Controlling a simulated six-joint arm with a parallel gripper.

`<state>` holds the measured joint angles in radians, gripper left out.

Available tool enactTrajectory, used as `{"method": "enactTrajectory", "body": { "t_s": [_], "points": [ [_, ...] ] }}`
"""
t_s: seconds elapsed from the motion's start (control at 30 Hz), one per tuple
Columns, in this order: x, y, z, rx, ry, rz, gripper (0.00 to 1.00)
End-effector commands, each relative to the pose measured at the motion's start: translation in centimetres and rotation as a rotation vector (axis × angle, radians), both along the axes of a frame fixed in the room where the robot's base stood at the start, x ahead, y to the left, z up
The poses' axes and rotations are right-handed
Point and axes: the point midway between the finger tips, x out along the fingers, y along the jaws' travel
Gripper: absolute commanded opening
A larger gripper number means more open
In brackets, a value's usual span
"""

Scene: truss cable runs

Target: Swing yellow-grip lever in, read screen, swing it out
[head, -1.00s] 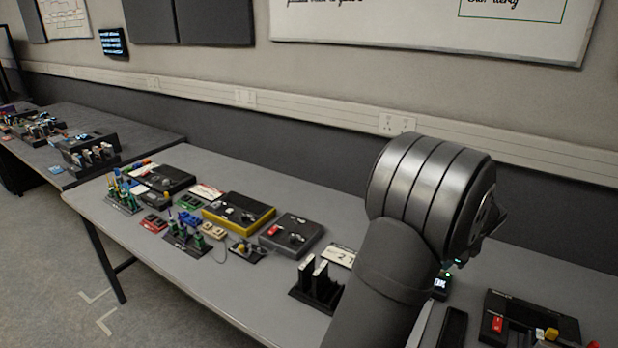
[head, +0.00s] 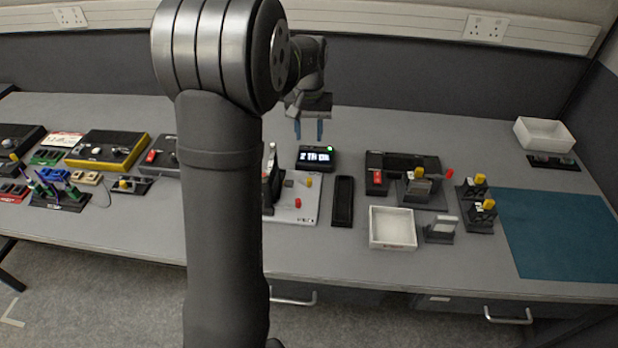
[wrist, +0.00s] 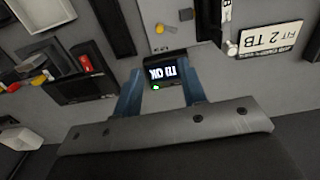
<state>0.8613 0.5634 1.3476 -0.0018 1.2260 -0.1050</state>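My gripper (head: 308,130) is open and empty above the back of the bench, its two blue fingers pointing down. Below it is a small black screen unit (head: 316,158) with a green light and white text. In the wrist view the screen (wrist: 166,72) shows between the fingers, upside down; part seems to read "OK". A yellow grip (head: 420,172) stands on a black fixture (head: 395,160) to the right, between two red parts; it also shows in the wrist view (wrist: 39,77). A smaller yellow knob (head: 309,182) is on a pale plate. I cannot tell which yellow one is the lever.
A black tray (head: 343,200), a white bin (head: 393,228) and two yellow-topped black blocks (head: 480,190) stand on the bench. A teal mat (head: 560,235) at right is clear. A "FIT 2 TB" card (wrist: 270,38) lies right in the wrist view. My arm hides part of the bench.

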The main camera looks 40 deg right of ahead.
Motion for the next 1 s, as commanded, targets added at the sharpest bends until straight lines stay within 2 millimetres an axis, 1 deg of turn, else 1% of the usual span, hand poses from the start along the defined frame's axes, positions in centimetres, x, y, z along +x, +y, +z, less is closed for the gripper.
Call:
{"method": "enactTrajectory", "body": {
  "t_s": [0.13,0.23,0.37,0.6,0.8,0.9,1.0],
  "points": [
    [-0.1,0.1,-0.6,0.001,0.009,0.028,0.38],
    [-0.1,0.1,-2.0,0.003,0.009,0.026,0.38],
    [-0.1,0.1,-4.7,0.004,0.010,0.025,0.38],
    [-0.1,0.1,-10.0,0.004,0.009,0.024,0.38],
    [-0.2,0.1,-14.1,0.003,0.008,0.024,0.38],
    [-0.2,0.1,-15.6,0.003,0.007,0.023,0.38],
    [-0.1,0.0,-16.6,0.002,0.007,0.023,0.38]
  ]
}}
